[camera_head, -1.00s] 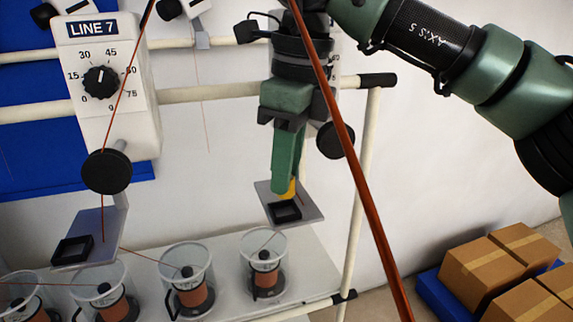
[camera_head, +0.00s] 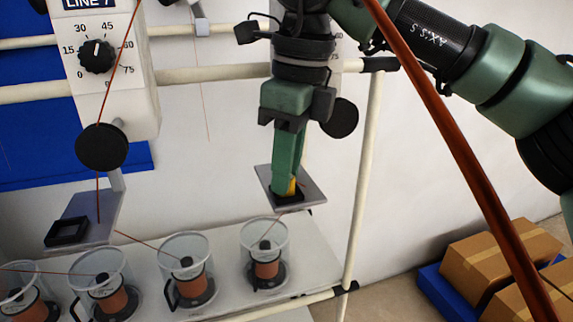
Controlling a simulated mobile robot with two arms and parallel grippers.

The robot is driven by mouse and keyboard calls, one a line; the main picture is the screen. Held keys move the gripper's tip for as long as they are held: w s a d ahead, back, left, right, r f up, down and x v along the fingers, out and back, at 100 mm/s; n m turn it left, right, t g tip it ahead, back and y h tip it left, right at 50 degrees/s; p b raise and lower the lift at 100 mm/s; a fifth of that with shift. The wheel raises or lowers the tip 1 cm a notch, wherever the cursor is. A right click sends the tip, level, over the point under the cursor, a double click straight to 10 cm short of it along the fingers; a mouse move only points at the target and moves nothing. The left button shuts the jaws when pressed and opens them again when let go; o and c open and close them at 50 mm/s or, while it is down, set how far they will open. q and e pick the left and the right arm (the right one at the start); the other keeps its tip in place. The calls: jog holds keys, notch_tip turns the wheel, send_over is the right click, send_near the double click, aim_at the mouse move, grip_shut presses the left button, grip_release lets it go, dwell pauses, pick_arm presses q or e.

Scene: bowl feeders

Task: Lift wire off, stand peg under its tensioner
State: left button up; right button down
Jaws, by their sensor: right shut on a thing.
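My right gripper (camera_head: 288,186) points down and is shut on a yellow peg (camera_head: 293,185), mostly hidden by the green fingers. The peg's low end is at the black square holder on the right grey plate (camera_head: 313,193); I cannot tell whether it is seated. The right tensioner is largely hidden behind my gripper, with a black disc (camera_head: 341,117) beside it. The LINE 7 tensioner (camera_head: 135,75) has a dial, a black disc (camera_head: 101,147) and a plate with an empty black holder (camera_head: 67,231). Thin copper wire (camera_head: 150,243) runs to a spool. My left gripper is out of view.
Clear bowls with copper spools (camera_head: 187,270) stand in a row on the white shelf (camera_head: 318,262). Cream rails (camera_head: 215,73) and a post (camera_head: 362,180) frame the plates. A thick brown strand (camera_head: 450,145) crosses the near view. Cardboard boxes (camera_head: 497,253) sit at lower right.

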jog(key=c, duration=1.1)
grip_release()
jog(key=shift+r, duration=0.15)
